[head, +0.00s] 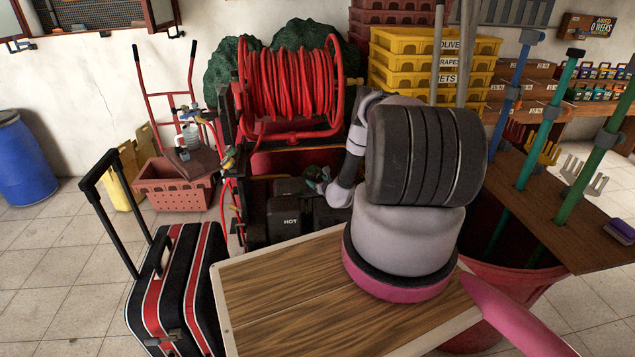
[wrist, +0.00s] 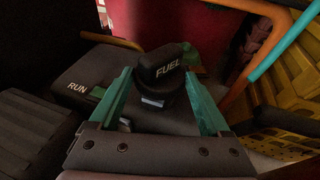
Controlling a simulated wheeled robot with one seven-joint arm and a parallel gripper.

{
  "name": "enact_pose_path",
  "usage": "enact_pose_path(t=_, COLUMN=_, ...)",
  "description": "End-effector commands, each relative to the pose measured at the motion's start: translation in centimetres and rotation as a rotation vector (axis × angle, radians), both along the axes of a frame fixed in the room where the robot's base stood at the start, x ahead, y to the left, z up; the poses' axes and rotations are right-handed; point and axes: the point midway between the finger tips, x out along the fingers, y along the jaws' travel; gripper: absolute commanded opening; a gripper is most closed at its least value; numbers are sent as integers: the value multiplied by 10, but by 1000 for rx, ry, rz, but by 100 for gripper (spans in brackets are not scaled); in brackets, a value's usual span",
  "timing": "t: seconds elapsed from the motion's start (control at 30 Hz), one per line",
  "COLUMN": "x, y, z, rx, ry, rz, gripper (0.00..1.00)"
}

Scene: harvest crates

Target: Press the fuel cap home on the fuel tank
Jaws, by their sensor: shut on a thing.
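The black fuel cap (wrist: 161,66), marked FUEL, sits between the two green fingers of my gripper (wrist: 158,74) in the wrist view. My gripper is shut on it. In the head view my gripper (head: 317,178) is low in front of the red hose reel, and the cap is too small to make out there. A dark red body, which looks like the fuel tank (head: 292,162), lies just behind my gripper; it also shows behind the cap in the wrist view (wrist: 190,28). I cannot tell whether the cap is seated, as its underside is hidden.
A dark box marked HOT (head: 290,212) and a block marked RUN (wrist: 78,86) are close to my gripper. A red hose reel (head: 292,90) stands above. Yellow crates (head: 430,65) are to the right. A wooden tabletop (head: 285,290) lies in front.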

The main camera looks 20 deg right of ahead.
Motion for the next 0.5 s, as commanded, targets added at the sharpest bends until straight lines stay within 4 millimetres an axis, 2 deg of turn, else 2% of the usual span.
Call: enact_pose_path(t=0.5, x=0, y=0, z=-6, rx=0, ry=0, rz=0, gripper=26)
